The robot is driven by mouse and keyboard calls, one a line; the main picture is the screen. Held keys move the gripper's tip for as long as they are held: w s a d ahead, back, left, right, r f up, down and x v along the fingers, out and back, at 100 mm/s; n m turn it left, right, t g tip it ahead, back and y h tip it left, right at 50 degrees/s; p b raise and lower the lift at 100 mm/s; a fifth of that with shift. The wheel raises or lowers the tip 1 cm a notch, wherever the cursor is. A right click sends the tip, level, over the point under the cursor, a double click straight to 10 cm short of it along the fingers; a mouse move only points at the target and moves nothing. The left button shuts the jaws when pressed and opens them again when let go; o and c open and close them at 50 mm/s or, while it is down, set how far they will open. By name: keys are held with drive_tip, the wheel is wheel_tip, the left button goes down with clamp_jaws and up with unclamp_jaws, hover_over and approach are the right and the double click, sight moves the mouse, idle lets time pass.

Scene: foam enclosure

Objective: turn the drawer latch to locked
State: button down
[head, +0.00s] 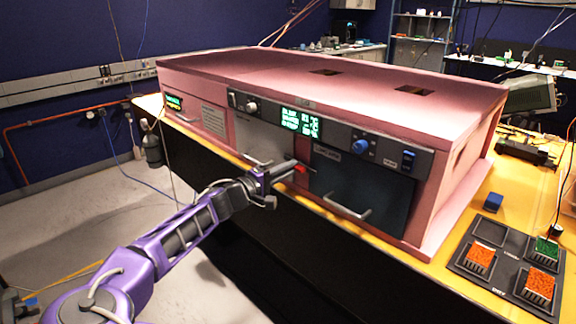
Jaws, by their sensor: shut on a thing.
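The pink foam enclosure (300,85) stands on the yellow-topped bench. Its front holds a dark drawer (375,185) with a pale bar handle (347,208), and the drawer front looks flush. A small red latch (301,169) sits at the upper left of this drawer. My gripper (291,171) reaches in from the lower left and is shut on the red latch. The fingers partly cover it, so its exact angle and any lock marking cannot be read.
Left of the latch is a grey panel (255,138) with its own handle. Above are a green display (301,122), a blue knob (361,146) and switches. A dark tray (500,255) with orange and green blocks and a loose blue block (493,202) lie at right.

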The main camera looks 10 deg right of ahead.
drive_tip(key=shift+n, duration=0.5)
drive_tip(key=c, duration=0.9)
unclamp_jaws()
drive_tip(key=v, duration=1.7)
drive_tip(key=shift+s+a+p, duration=0.15)
drive_tip(key=shift+a+p, duration=0.05)
drive_tip(key=shift+p, duration=0.15)
